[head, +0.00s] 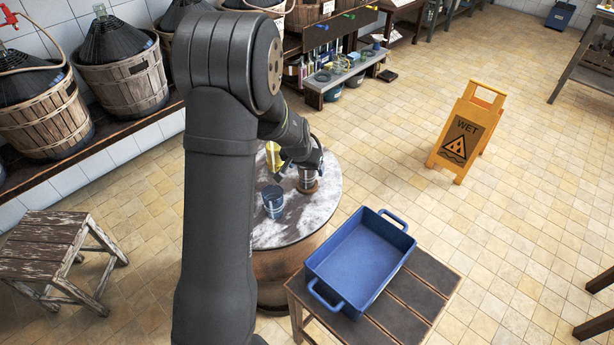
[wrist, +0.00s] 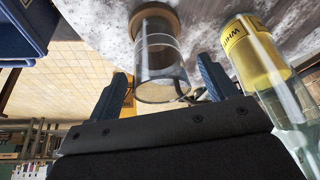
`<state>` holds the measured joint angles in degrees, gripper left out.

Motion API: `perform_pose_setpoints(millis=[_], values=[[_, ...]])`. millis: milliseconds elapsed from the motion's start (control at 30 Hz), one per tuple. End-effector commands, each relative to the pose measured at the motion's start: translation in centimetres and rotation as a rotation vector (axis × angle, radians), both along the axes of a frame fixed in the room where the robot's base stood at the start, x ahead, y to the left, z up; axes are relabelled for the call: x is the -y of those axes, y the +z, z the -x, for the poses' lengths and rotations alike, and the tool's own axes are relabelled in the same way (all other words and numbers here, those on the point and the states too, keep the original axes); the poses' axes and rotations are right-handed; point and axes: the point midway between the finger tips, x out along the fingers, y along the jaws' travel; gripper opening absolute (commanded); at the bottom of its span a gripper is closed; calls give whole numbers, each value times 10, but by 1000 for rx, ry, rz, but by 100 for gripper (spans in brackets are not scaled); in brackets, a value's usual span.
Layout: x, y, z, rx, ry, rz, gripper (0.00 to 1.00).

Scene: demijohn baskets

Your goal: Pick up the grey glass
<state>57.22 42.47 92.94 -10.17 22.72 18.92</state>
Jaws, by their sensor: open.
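A smoky grey, see-through glass (wrist: 160,60) with a brown ring at its foot stands between the two blue fingers of my gripper (wrist: 165,82) in the wrist view. The fingers are apart, with a gap showing on both sides of the glass. In the head view the same glass (head: 307,181) stands on the round table under my gripper (head: 309,166), partly covered by it. A second, blue-grey glass (head: 273,201) stands to its left and nearer on the table.
The round table (head: 268,236) has a mottled grey top. A blue tray (head: 360,262) with two handles stands on a wooden table at its right, and looks empty. A yellow wet-floor sign (head: 466,135) stands on the floor. Basketed demijohns (head: 125,75) line the left wall.

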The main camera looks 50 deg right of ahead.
Motion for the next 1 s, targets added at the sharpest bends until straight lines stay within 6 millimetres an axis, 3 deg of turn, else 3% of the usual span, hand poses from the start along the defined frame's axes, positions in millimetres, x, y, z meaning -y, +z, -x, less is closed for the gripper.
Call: perform_pose_setpoints(millis=[233,567,833,1000], values=[[14,-29,-4,-2,1,0,78],[16,-34,-5,0,0,0,78],[16,-34,-5,0,0,0,28],[16,-34,-6,0,0,0,25]])
